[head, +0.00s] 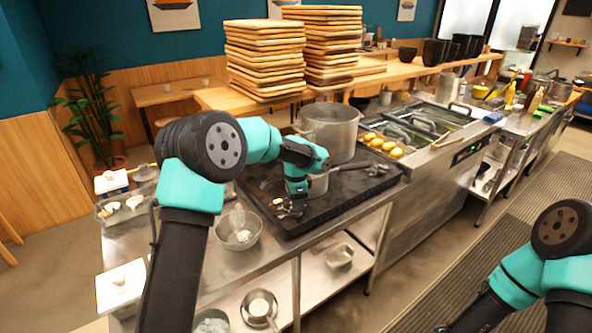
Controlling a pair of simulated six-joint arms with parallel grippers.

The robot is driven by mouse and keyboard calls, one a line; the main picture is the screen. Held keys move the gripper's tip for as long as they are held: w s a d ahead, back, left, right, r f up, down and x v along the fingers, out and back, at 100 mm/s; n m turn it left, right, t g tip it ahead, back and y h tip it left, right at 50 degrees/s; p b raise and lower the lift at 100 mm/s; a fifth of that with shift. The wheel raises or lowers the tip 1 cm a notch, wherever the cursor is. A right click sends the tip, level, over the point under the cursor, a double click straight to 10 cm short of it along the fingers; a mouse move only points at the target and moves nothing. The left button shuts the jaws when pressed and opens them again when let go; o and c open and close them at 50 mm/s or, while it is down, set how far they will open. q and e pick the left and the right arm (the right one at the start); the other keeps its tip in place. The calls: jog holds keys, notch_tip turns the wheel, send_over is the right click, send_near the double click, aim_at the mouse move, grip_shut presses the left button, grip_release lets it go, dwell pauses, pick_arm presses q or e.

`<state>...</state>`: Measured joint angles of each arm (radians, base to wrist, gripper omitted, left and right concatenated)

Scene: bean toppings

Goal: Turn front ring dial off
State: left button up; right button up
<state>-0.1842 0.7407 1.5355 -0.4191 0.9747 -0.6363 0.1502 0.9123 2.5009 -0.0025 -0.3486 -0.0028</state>
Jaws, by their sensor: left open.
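The black stove (344,197) sits on the steel counter, with a large steel pot (330,128) on its back part. My left gripper (291,211) is open and points down, low over the stove's front left part. A small pale yellowish spot (278,201) shows on the stove just left of the fingers. I cannot tell whether it belongs to the front ring dial. The dial is too small, or too hidden by my gripper, to make out, so its setting cannot be read. My right arm enters at the lower right, and its gripper is out of view.
A smaller pot (318,184) stands close behind my left gripper, with a ladle (352,165) to its right. A metal bowl (238,229) is at the counter's front left. Yellow food pieces (384,146) lie right of the large pot. Stacked wooden trays (265,60) stand behind.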

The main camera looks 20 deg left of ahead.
pick_arm(q)
notch_tip(320, 180, up, 15)
dwell(0.4)
jog(key=shift+r, duration=0.1)
jog(key=s+d+f+n+g+h, duration=0.15)
jog(key=s+d+f, duration=0.3)
jog(key=f, duration=0.45)
jog(key=s+d+f+n+h, duration=0.25)
jog(key=s+f, duration=0.35)
jog(key=f, duration=0.3)
jog(key=s+d+f+n+h, duration=0.1)
jog(key=s+d+f, duration=0.4)
jog(key=f, duration=0.4)
jog(key=s+a+f+n+t+y, duration=0.1)
jog(key=s+a+f+n+t, duration=0.1)
jog(key=s+a+f+n, duration=0.7)
jog(key=s+a+f, duration=0.5)
jog(key=s+f, duration=0.2)
jog(key=s, duration=0.2)
jog(key=shift+s+a+f, duration=0.15)
jog(key=shift+s+a, duration=0.15)
jog(key=shift+a, duration=0.05)
